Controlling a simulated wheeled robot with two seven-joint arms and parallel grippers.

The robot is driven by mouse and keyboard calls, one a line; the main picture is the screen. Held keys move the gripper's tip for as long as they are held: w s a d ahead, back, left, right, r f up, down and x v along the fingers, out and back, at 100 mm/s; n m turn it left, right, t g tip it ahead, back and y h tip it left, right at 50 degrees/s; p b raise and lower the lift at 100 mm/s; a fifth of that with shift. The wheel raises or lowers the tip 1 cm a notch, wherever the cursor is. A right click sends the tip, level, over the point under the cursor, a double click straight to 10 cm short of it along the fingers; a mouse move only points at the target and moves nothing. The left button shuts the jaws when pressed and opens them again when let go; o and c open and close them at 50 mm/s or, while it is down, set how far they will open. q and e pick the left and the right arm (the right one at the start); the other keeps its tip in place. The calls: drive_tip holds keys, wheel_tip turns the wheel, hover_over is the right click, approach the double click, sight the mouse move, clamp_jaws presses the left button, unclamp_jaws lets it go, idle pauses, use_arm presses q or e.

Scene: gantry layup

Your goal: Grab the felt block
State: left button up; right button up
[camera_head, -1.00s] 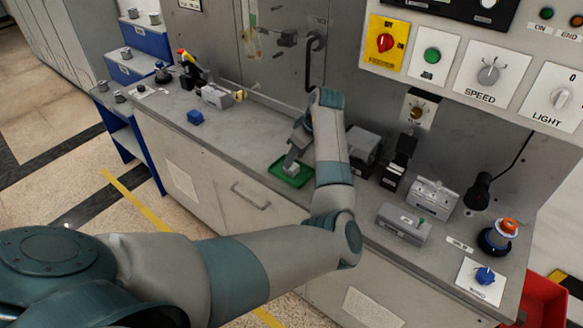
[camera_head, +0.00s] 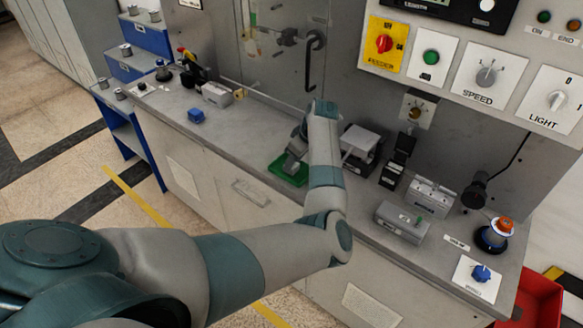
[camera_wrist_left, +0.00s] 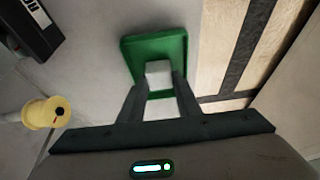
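The felt block (camera_wrist_left: 158,73) is a small pale block in the shallow green tray (camera_wrist_left: 137,62), seen in the left wrist view. The two dark fingers of my left gripper (camera_wrist_left: 160,87) stand one on each side of it, their tips at or very near its sides. I cannot tell whether they press on it. In the head view my left gripper (camera_head: 291,170) points down into the green tray (camera_head: 297,181) on the grey counter and hides the block. My right gripper is in neither view.
A grey-topped device (camera_head: 360,143) stands close right of my left arm. A yellow spool (camera_wrist_left: 45,113) and a black device (camera_wrist_left: 30,25) show in the wrist view. The counter between blue block and tray is clear.

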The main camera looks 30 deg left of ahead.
sight(297, 165)
use_arm(q)
drive_tip(key=shift+r, duration=0.1)
drive_tip(key=shift+r+b, duration=0.35)
drive_tip(key=shift+r, duration=0.15)
drive_tip(key=v, duration=0.1)
drive_tip(key=b+v, duration=0.1)
drive_tip(key=v, duration=0.1)
drive_tip(key=shift+w+a+r+b, duration=0.1)
drive_tip(key=shift+w+r+b, duration=0.1)
drive_tip(key=shift+w+b, duration=0.15)
drive_tip(key=shift+w+d+r+b, duration=0.6)
drive_tip(key=shift+d+r, duration=0.5)
drive_tip(key=shift+d, duration=0.6)
drive_tip(key=shift+w+d+r+b, duration=0.5)
drive_tip(key=shift+d+r+b, duration=0.25)
drive_tip(key=shift+d+r, duration=0.7)
drive_tip(key=shift+w+d+r+b, duration=0.6)
drive_tip(key=shift+d+r, duration=0.2)
drive_tip(key=shift+d, duration=1.1)
drive_tip(key=shift+s+a, duration=0.1)
